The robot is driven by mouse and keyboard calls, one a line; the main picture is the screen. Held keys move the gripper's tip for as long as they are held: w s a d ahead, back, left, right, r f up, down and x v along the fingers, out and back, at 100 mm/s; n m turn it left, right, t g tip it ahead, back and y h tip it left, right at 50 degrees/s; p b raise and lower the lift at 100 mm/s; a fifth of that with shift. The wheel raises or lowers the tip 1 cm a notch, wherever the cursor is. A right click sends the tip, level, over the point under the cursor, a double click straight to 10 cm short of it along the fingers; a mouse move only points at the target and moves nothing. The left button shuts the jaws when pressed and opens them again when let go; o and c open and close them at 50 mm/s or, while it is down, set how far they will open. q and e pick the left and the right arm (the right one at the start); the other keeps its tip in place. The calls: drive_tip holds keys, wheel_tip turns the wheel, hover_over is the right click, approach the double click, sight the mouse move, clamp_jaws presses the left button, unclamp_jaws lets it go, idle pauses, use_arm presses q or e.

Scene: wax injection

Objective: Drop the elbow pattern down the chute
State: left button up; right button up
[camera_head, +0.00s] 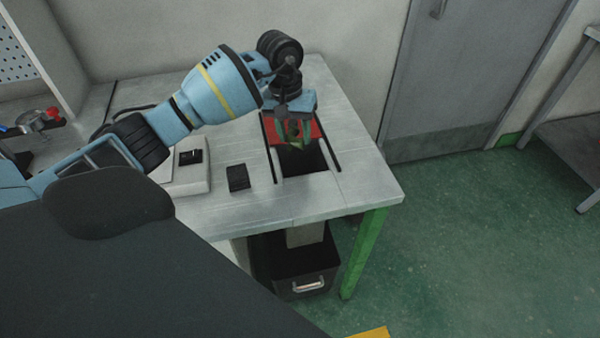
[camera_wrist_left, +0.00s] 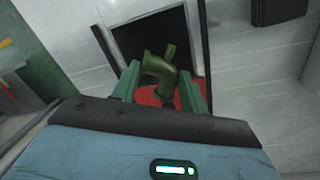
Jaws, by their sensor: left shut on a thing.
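My left gripper (camera_head: 294,140) is over the chute in the table top, at its red far part. In the left wrist view my left gripper (camera_wrist_left: 160,92) is shut on the green elbow pattern (camera_wrist_left: 158,68), a bent pipe with a short stub. The elbow pattern (camera_head: 297,143) is small and partly hidden by the fingers in the head view. The chute opening (camera_head: 304,160) is a dark square hole between two dark rails. The red plate (camera_wrist_left: 150,97) shows below the fingers. My right gripper is not in view.
A black bin (camera_head: 305,285) with a handle stands on the floor under the table (camera_head: 340,195). A dark flat block (camera_head: 238,178) and a pale device (camera_head: 188,178) lie left of the chute. A grey door (camera_head: 455,80) is behind right.

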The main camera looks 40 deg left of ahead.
use_arm(q)
wheel_tip(320, 180, down, 4)
drive_tip(key=shift+b, duration=0.8)
drive_tip(key=shift+f, duration=0.3)
drive_tip(key=o, duration=1)
drive_tip(key=shift+o, duration=0.2)
